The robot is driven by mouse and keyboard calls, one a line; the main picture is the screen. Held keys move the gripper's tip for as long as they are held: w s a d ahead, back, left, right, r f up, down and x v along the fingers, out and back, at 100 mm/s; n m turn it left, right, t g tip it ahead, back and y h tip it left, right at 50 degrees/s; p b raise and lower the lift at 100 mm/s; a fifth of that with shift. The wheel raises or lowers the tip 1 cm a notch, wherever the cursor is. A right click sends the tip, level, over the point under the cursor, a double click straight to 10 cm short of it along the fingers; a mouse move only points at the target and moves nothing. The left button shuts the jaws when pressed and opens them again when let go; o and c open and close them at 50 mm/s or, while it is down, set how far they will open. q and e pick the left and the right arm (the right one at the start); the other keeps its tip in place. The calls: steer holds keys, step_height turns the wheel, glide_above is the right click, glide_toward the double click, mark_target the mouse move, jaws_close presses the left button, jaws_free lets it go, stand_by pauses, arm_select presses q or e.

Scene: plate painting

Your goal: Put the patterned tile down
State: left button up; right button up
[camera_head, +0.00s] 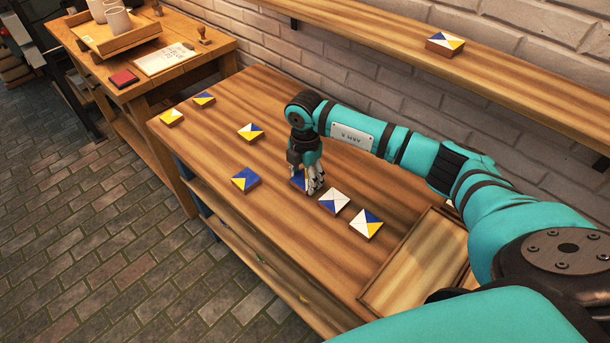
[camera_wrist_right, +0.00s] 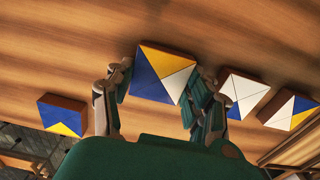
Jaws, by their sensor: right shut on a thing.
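The patterned tile (camera_wrist_right: 155,78), with blue, yellow and white triangles, is between the fingers of my right gripper (camera_wrist_right: 158,97) in the right wrist view. In the head view my right gripper (camera_head: 312,188) points down over the wooden table (camera_head: 225,117) and hides most of that tile; a blue part of it (camera_head: 297,179) shows. The gripper is shut on the tile. The tile is at or just above the tabletop; I cannot tell whether it touches. A white and blue tile (camera_head: 334,200) is close on its right. My left gripper is not in view.
A white, yellow and blue tile (camera_head: 366,223) lies further right, and a blue and yellow tile (camera_head: 245,179) lies to the left. More tiles lie at the far left. A wooden tray (camera_head: 400,262) is at the right. A shelf (camera_head: 400,35) runs along the brick wall.

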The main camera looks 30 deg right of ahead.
mark_target(305, 179)
steer(key=o, duration=1.2)
steer(key=shift+r, duration=0.1)
step_height(305, 179, up, 12)
steer(key=shift+r+b, duration=0.1)
steer(key=shift+b, duration=0.65)
